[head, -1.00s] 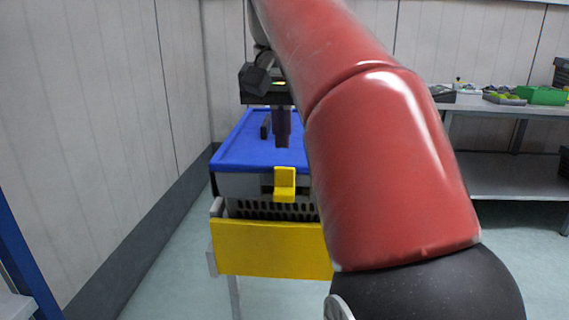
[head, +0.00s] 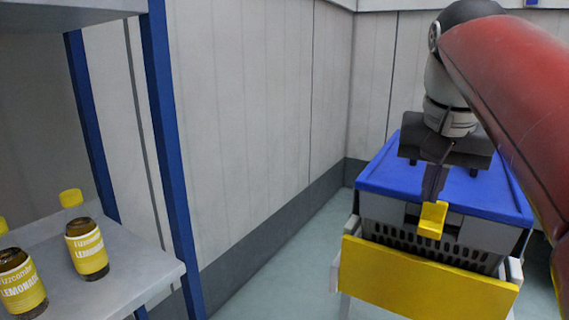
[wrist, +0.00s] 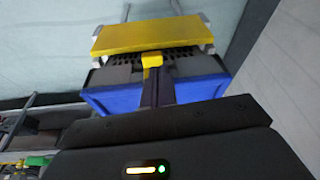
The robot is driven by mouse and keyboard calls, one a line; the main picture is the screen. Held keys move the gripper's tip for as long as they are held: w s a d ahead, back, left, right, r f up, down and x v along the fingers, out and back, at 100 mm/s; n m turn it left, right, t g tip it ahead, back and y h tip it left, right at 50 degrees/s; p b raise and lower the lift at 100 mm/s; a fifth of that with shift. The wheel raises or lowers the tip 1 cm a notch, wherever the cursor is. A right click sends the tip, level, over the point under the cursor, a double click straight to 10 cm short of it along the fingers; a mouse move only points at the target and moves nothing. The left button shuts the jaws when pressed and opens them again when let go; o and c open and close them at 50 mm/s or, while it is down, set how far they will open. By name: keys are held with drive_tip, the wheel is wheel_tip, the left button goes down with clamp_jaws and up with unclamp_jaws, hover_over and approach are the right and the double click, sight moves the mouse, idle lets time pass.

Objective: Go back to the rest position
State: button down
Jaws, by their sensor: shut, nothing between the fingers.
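My gripper (head: 432,197) points down in the head view, in front of a grey crate (head: 474,229) with a blue lid (head: 400,176) and a yellow latch (head: 433,219). Its fingers are shut with nothing between them. In the head view the fingertips overlap the top of the latch; I cannot tell whether they touch it. In the wrist view the fingers (wrist: 157,88) reach over the blue lid (wrist: 110,99) toward the yellow latch (wrist: 152,60). My red arm crosses the right side of the head view and hides part of the crate's surroundings.
The crate sits on a stand with a yellow front panel (head: 425,279). At the left is a shelf (head: 130,265) with blue posts (head: 170,150) and lemonade bottles (head: 86,240). Grey walls stand behind. Open floor (head: 285,260) lies between shelf and stand.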

drive_tip(key=s+a+f+n+t, duration=0.1)
drive_tip(key=s+f, duration=0.4)
drive_tip(key=f, duration=0.7)
drive_tip(key=s+a+f+n+t+y, duration=0.1)
drive_tip(key=s+a+f+n, duration=0.3)
drive_tip(key=f, duration=0.9)
drive_tip(key=shift+s+a, duration=0.65)
drive_tip(key=shift+a, duration=0.6)
